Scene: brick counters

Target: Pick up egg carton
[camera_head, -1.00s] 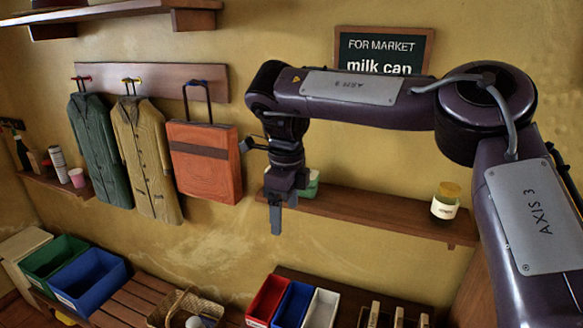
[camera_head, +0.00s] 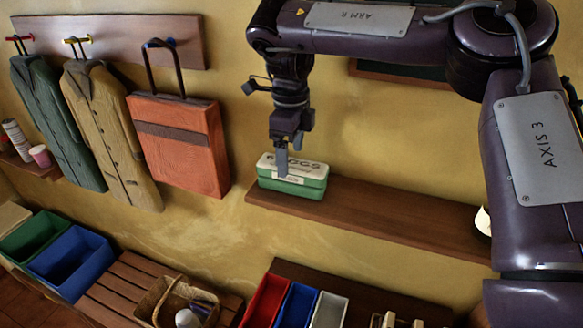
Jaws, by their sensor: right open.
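The egg carton (camera_head: 306,185) is a green box with a pale lid marked "EGGS". It sits at the left end of a wooden wall shelf (camera_head: 400,218). My right gripper (camera_head: 282,170) points down in front of the carton, its fingers overlapping the lid and front label in the picture. It is open, with nothing visible held in it. I cannot tell whether the fingers touch the carton. My left gripper is not in view.
A red bag (camera_head: 180,145) and coats (camera_head: 112,125) hang on the wall left of the carton. Below stand a red bin (camera_head: 265,300), a blue bin (camera_head: 296,305), a white bin (camera_head: 328,312) and a wicker basket (camera_head: 150,300). The shelf right of the carton is mostly clear.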

